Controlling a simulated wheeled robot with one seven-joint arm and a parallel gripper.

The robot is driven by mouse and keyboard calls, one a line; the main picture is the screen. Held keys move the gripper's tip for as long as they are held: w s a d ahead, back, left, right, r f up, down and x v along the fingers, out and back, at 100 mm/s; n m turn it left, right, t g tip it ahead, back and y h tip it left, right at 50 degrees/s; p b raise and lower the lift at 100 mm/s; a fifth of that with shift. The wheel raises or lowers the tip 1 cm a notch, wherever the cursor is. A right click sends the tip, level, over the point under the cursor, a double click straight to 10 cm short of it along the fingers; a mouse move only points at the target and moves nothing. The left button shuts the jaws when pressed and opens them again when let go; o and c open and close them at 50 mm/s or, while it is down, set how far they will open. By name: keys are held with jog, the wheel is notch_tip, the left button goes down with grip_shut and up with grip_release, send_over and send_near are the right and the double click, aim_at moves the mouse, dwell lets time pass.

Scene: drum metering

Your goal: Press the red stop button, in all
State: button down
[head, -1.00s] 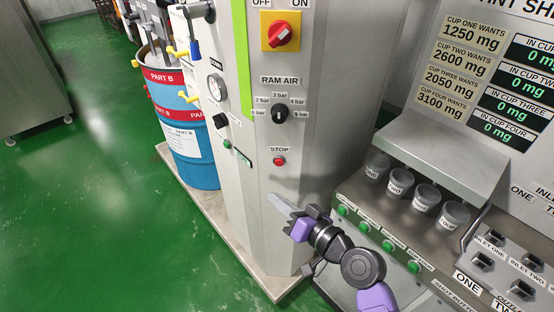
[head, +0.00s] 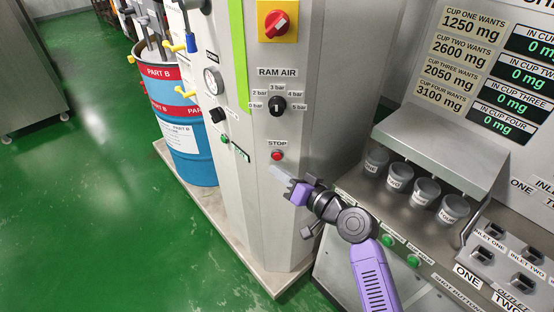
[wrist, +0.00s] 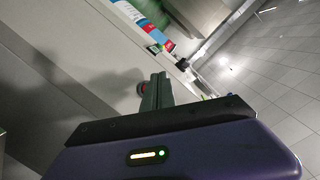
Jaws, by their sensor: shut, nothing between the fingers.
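The red stop button (head: 277,156) sits on the grey cabinet front under a "STOP" label, below the ram air knob. My gripper (head: 280,174) is just below the button in the head view, its fingers shut and empty. In the wrist view the shut fingers (wrist: 158,88) point toward the cabinet face, and the red button (wrist: 142,88) shows just left of the fingertips. The fingers and the button look apart, though the exact gap is hard to tell.
The ram air knob (head: 278,105) and a red rotary switch on a yellow plate (head: 278,22) are above the button. Green shot buttons (head: 388,240) and several cups (head: 399,186) stand at right. A blue drum (head: 190,150) is at left.

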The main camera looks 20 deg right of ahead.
jog(key=shift+w+d, duration=0.35)
jog(key=shift+w, duration=0.3)
jog(key=shift+w+b, duration=0.1)
jog(key=shift+b, duration=0.25)
dwell(1.3)
jog(key=shift+w+d, duration=0.2)
jog(key=shift+w, duration=0.1)
jog(key=shift+w+d+b, duration=0.2)
jog(key=shift+w+b, duration=0.15)
jog(key=shift+b, duration=0.15)
dwell(0.6)
dwell(0.4)
jog(key=shift+s+a, duration=0.35)
jog(key=shift+s, duration=0.4)
jog(key=shift+s+a+p, duration=0.25)
jog(key=shift+s+a, duration=0.15)
jog(key=shift+s, duration=0.35)
jog(key=shift+s+a+p, duration=0.2)
jog(key=shift+s+a, duration=0.15)
jog(key=shift+s, duration=0.4)
jog(key=shift+s+a+p, duration=0.25)
jog(key=shift+s+a, duration=0.15)
jog(key=shift+s, duration=0.35)
